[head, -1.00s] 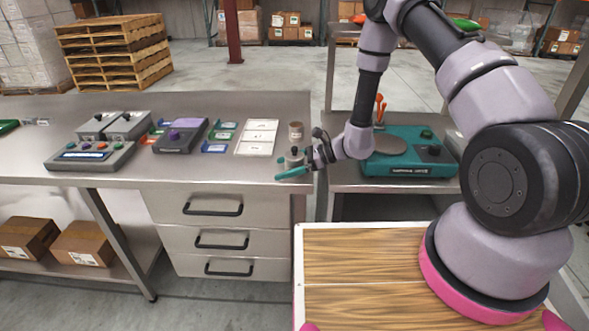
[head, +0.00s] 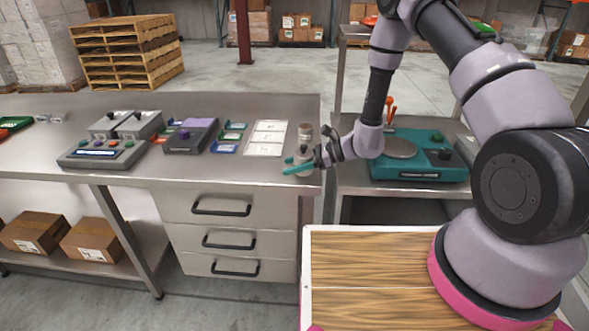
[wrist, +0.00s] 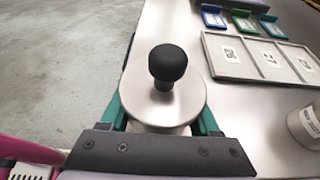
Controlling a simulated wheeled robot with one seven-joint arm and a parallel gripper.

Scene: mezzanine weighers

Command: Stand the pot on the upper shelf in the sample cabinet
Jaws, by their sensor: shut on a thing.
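The pot (wrist: 190,98) has a round pale metal lid with a black knob. In the wrist view it sits between the teal fingers of my gripper (wrist: 163,118), which is shut on it. In the head view the pot (head: 303,154) is small and partly hidden by my gripper (head: 298,165), at the right end of the steel bench (head: 255,178). I cannot tell whether its base touches the bench top. The sample cabinet and its upper shelf are not recognisable in either view.
A second small canister (head: 304,133) stands just behind the pot. A tray with labelled plates (head: 267,138) and coloured holders (head: 228,138) lie to the left. A teal scale (head: 420,170) stands on the side table to the right. The bench front is largely clear.

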